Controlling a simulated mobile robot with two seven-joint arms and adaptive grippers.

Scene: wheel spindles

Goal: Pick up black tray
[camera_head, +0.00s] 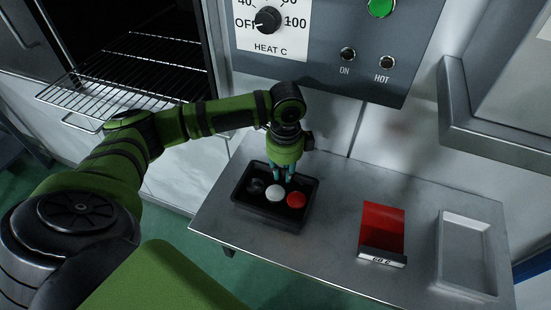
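The black tray (268,216) lies flat on the metal table, near its left end. Inside it, in a row, are a dark round piece (255,186), a white one (275,193) and a red one (296,200). My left gripper (284,178) points down over the back part of the tray, with its teal fingertips near the tray's back rim, behind the white and red pieces. The fingers look close together; whether they touch or grip the rim is too small to tell. My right gripper is not in view.
A red item with a labelled front (382,231) stands on the table right of the tray. A pale empty tray (466,252) lies at the table's right end. Behind are a control panel (330,45) and an open oven with a wire rack (130,75). The table's front edge is clear.

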